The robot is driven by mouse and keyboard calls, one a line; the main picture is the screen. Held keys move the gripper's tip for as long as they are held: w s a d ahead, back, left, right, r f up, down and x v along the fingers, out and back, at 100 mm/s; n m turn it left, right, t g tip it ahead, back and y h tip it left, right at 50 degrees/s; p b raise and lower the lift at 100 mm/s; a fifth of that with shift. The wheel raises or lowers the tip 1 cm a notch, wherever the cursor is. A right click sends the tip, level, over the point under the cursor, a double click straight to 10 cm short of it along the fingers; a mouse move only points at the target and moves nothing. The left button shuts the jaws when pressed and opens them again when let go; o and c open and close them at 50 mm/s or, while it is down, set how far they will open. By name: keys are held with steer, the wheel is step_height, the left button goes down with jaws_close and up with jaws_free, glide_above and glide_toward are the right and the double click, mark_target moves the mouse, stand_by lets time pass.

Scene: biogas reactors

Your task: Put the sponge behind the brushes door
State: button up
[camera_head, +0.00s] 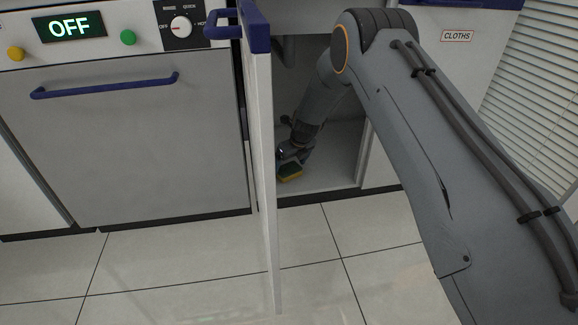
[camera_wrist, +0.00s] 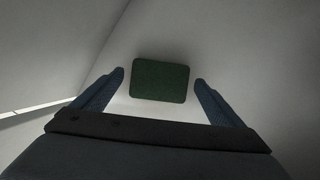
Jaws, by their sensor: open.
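The sponge (camera_head: 290,172), yellow with a dark green top, lies on the cabinet floor (camera_head: 330,172) inside the open cabinet. In the wrist view its green face (camera_wrist: 161,80) shows between and just beyond my fingers, with a gap on each side. My gripper (camera_wrist: 160,88) is open and does not touch the sponge there. The cabinet door (camera_head: 262,150) stands wide open, seen nearly edge-on, with a blue handle (camera_head: 224,31). No brushes label is visible.
A washer-like appliance (camera_head: 150,140) with an OFF display (camera_head: 70,27) and blue bar handle stands left of the door. A panel labelled CLOTHS (camera_head: 457,36) is at the right. Cabinet walls enclose my gripper closely. The tiled floor (camera_head: 180,265) in front is clear.

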steer(key=p+v, duration=0.5)
steer(key=v, duration=0.6)
steer(key=shift+r, duration=0.1)
